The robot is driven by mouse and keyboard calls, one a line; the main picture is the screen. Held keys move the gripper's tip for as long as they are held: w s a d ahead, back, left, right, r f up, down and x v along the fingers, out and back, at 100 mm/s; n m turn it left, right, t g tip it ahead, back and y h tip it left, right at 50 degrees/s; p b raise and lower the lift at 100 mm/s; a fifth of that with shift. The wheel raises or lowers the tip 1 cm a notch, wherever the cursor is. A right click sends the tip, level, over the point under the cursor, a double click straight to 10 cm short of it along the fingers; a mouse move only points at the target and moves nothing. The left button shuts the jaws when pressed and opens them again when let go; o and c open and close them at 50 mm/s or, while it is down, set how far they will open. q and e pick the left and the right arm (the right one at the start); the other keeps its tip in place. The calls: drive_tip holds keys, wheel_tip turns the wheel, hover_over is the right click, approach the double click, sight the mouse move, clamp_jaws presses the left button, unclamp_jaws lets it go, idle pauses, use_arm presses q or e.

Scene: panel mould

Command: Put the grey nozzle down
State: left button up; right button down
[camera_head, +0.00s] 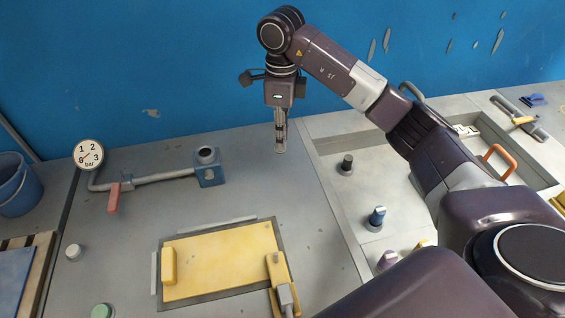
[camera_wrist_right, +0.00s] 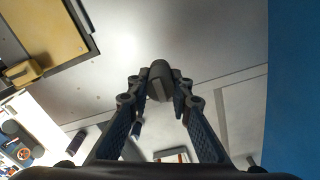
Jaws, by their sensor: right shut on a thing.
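My right gripper (camera_head: 280,124) points straight down near the back of the grey table. It is shut on the grey nozzle (camera_head: 280,146), whose lower end shows below the fingers. I cannot tell whether the nozzle touches the table. In the right wrist view, the nozzle (camera_wrist_right: 160,72) sits between the two fingertips (camera_wrist_right: 160,98), with bare grey surface around it. My left gripper is not in view.
A blue socket block (camera_head: 209,171) on a pipe with a red lever (camera_head: 113,198) and a gauge (camera_head: 88,155) stands left. A yellow panel (camera_head: 220,265) lies in front. A recessed tray (camera_head: 330,190) with several pegs is right. Grey table around the nozzle is clear.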

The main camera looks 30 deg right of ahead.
wheel_tip(320, 180, down, 6)
drive_tip(key=shift+r+p, duration=0.25)
drive_tip(key=shift+p, duration=0.15)
wheel_tip(320, 180, down, 4)
drive_tip(key=shift+r+p, duration=0.1)
drive_tip(key=shift+p, duration=0.3)
drive_tip(key=shift+f, duration=0.3)
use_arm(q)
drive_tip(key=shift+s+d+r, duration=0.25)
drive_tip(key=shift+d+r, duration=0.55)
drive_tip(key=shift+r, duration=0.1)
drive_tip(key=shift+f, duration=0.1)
use_arm(e)
drive_tip(key=shift+f, duration=0.1)
drive_tip(key=shift+f, duration=0.15)
drive_tip(key=c, duration=1.7)
unclamp_jaws()
drive_tip(key=shift+c, duration=0.2)
